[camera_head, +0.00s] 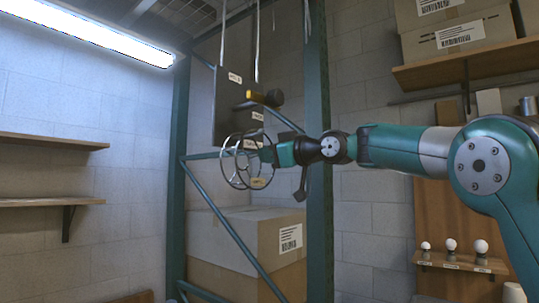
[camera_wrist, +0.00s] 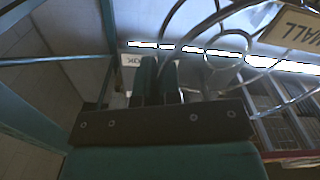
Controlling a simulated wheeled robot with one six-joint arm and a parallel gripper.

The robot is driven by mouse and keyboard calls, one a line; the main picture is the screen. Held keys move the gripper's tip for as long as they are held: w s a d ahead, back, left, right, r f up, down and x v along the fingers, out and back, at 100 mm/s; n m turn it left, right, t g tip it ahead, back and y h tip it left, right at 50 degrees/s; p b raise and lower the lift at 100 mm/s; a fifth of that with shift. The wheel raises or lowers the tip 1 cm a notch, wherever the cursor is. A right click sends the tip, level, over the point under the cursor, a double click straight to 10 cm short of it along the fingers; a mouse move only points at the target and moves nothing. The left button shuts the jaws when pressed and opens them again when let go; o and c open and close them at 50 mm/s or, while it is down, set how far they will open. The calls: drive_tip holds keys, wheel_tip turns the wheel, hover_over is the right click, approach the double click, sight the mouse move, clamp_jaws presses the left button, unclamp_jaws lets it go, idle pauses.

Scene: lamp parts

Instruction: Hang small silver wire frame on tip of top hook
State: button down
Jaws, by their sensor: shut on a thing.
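The small silver wire frame (camera_head: 241,160) is a cage of thin rings with a small tag, held in the air in front of the grey hanging panel (camera_head: 228,108). My gripper (camera_head: 268,154) is shut on its right side. In the wrist view, the fingers (camera_wrist: 157,78) are close together and the frame's curved wires (camera_wrist: 206,52) spread to the right, with a tag ending in "MALL". The panel carries several small white labels. A black and yellow piece (camera_head: 262,97) juts out at the panel, above the frame. I cannot clearly make out the top hook or its tip.
A teal post (camera_head: 318,100) stands just right of the panel, behind my arm, and a diagonal brace (camera_head: 232,232) runs below. A large cardboard box (camera_head: 235,240) sits under the frame. Wooden shelves (camera_head: 45,141) are on the left wall. Small bulbs (camera_head: 450,244) stand on a lower right shelf.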

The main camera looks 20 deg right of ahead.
idle(0.4)
drive_tip(key=c, duration=1.2)
unclamp_jaws()
drive_tip(key=shift+s+d+f, duration=0.1)
drive_tip(key=shift+s+d, duration=0.05)
drive_tip(key=b+v, duration=0.7)
drive_tip(key=v, duration=1)
